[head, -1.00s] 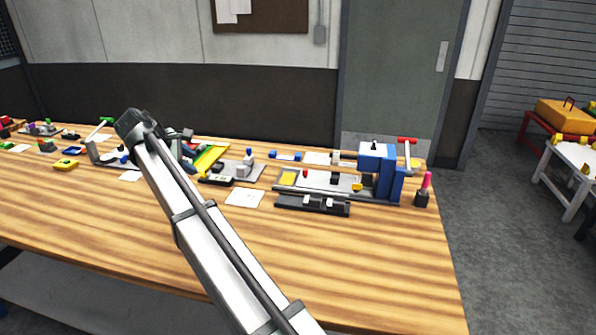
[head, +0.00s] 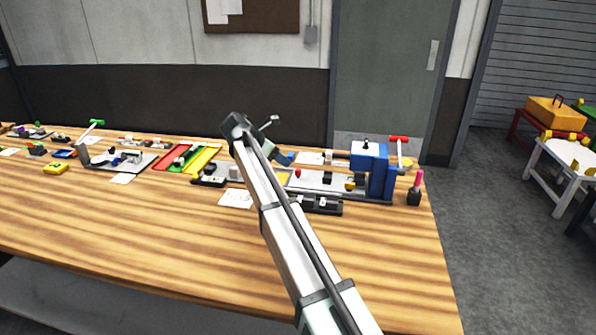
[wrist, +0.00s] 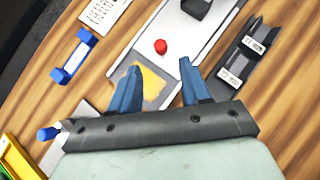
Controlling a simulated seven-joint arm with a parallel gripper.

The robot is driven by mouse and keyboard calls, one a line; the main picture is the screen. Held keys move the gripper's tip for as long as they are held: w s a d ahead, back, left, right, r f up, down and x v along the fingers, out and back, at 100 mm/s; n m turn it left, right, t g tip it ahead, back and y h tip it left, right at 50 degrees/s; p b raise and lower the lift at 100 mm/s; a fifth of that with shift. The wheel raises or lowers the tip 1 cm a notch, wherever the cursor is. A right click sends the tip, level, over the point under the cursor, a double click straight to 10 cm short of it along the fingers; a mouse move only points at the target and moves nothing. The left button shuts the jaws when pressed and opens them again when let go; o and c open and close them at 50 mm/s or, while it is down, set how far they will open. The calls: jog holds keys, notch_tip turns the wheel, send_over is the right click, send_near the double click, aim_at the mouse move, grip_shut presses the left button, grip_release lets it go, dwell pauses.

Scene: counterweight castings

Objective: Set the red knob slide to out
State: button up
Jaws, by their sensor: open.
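The red knob (wrist: 160,46) stands on a pale grey plate (wrist: 186,46) in the wrist view. A yellow patch (wrist: 152,80) lies on the plate near the knob, and a black block (wrist: 196,6) sits farther along it. In the head view the red knob (head: 298,173) is small, beside the arm, on the plate in front of the blue press. My gripper (wrist: 160,65) has two blue fingers spread apart with nothing between them. It is above the plate, and the knob shows just beyond the fingertips. The height gap cannot be told.
A dark rail with two white-labelled pieces (wrist: 243,55) lies right of the plate. A blue dumbbell-shaped part (wrist: 75,58) and a white sheet (wrist: 103,11) lie left. The blue press (head: 372,170) rises at the plate's right end. The table front (head: 180,245) is clear.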

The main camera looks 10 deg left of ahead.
aim_at(298, 170)
jog(key=x, duration=1)
jog(key=shift+w+d+f, duration=0.1)
jog(key=shift+w+f, duration=0.05)
jog(key=shift+f, duration=0.05)
grip_shut()
dwell(0.4)
